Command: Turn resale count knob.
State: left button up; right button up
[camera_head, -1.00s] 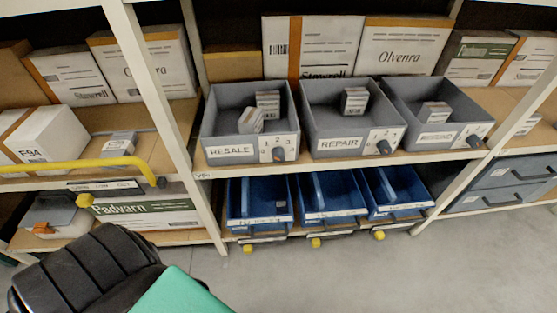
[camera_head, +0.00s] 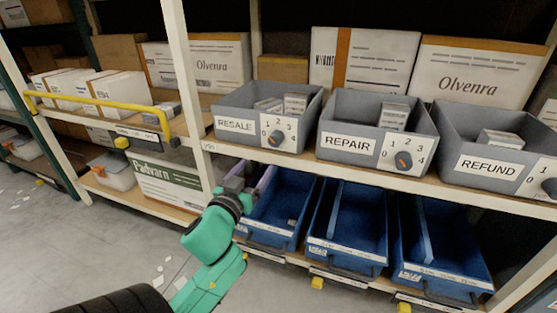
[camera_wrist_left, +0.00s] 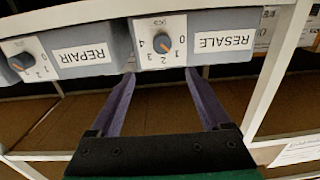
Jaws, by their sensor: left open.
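The grey RESALE bin (camera_head: 232,127) stands on the rack shelf, with a white dial plate numbered 0 to 4 on its front. The resale knob (camera_head: 276,138) is dark with an orange mark; its exact setting is hard to read. In the left wrist view, where labels appear upside down, the knob (camera_wrist_left: 162,43) sits just beyond and between the fingertips. My left gripper (camera_head: 266,176) is open and empty, below the shelf edge in front of the blue bins, under the knob. Its purple fingers (camera_wrist_left: 160,76) are apart and do not touch the knob. My right gripper is not in view.
REPAIR bin (camera_head: 346,143) and REFUND bin (camera_head: 487,164) with similar knobs stand to the right. Blue bins (camera_head: 345,258) sit on the level below. The white shelf edge (camera_head: 330,172) and rack post (camera_head: 187,90) are close to my left arm. A yellow rail (camera_head: 95,103) is at left.

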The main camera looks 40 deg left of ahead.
aim_at(274, 141)
pick_arm(q)
jog(key=x, duration=1.4)
jog(key=shift+w+a+f, duration=0.15)
jog(key=shift+a+f, duration=0.05)
jog(key=shift+a, duration=0.15)
grip_shut()
